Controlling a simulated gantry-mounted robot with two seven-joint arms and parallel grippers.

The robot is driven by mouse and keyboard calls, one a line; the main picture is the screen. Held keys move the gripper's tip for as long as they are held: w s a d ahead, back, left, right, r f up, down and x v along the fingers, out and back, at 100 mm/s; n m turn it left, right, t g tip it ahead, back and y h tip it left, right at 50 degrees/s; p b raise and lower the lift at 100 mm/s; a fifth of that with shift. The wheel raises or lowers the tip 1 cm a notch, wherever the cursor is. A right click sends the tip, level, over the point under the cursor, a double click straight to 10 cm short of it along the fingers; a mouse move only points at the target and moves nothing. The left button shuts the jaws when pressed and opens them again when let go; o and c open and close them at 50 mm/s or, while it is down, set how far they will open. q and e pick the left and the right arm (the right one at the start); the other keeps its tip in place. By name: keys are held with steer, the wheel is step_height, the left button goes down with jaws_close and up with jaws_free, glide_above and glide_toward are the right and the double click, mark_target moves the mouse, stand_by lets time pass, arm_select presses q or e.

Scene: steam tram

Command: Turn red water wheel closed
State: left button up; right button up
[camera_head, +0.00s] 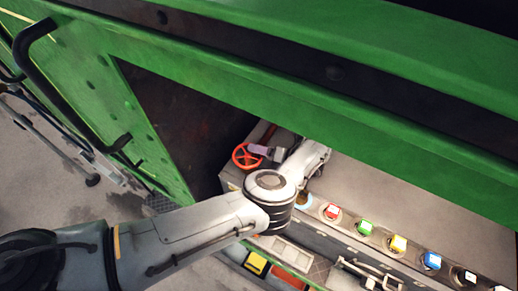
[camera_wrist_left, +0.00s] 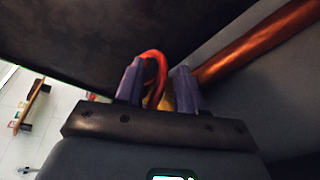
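The red water wheel (camera_head: 246,156) is a small spoked handwheel at the dark inner corner beside the console. In the head view its right side meets my left gripper (camera_head: 262,151), which reaches it from the right. In the left wrist view the two purple fingers (camera_wrist_left: 158,85) stand apart. A curved part of the red wheel (camera_wrist_left: 155,58) shows between and just beyond them, close to the left finger. I cannot tell whether either finger touches the rim. The rest of the wheel is hidden behind the fingers. My right gripper is not in view.
A console with coloured buttons, including a red one (camera_head: 332,211) and a green one (camera_head: 365,228), runs to the lower right. A green wall beam (camera_head: 330,105) crosses above. A copper-coloured pipe (camera_wrist_left: 255,42) lies right of the fingers.

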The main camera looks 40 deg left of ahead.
arm_select(q)
steer(key=shift+d, duration=0.1)
steer(key=b+v, duration=0.2)
steer(key=v, duration=0.7)
steer(key=shift+d, duration=0.1)
steer(key=shift+b+v, duration=0.4)
steer(key=shift+v, duration=0.35)
steer(key=shift+r, duration=0.1)
